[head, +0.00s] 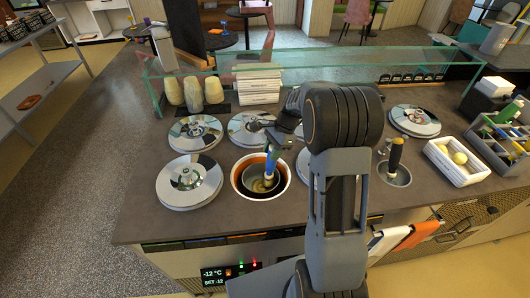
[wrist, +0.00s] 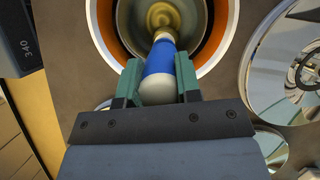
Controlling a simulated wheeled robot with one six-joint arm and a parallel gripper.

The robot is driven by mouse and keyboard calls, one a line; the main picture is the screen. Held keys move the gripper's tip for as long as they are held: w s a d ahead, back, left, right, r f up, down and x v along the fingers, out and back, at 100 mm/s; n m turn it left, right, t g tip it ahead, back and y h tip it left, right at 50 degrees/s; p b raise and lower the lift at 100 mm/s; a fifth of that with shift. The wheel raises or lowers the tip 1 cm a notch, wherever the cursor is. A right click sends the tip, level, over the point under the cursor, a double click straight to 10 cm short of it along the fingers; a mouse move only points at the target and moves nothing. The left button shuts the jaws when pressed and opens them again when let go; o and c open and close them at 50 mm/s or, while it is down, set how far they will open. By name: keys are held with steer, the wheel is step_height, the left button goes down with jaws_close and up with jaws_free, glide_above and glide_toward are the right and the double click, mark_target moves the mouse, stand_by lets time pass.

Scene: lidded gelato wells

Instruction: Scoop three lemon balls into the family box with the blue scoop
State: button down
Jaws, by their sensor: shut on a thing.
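My gripper (wrist: 159,78) is shut on the blue scoop (wrist: 160,57), with its fingers on both sides of the blue and white handle. In the head view the scoop (head: 270,165) points down into the open well with an orange-and-white rim (head: 236,184). The scoop's head shows yellowish inside the well in the wrist view; whether it holds a ball is unclear.
Round metal lids (head: 189,181) cover several wells around the open one. A dark-handled scoop (head: 395,152) stands in a metal holder to the right. A glass guard (head: 325,66) runs along the back. A grey caddy (head: 490,150) stands beyond the box.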

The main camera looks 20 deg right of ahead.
steer(key=shift+s+a+f+p, duration=0.1)
steer(key=shift+a+p, duration=0.35)
steer(key=s+a+r+h+p, duration=0.1)
steer(key=a+r+h+p, duration=0.2)
steer(key=r, duration=1.1)
steer(key=shift+a+r+t, duration=0.3)
steer(key=shift+a+r, duration=0.05)
steer(key=shift+a, duration=1.1)
steer(key=shift+s, duration=0.1)
stand_by(0.4)
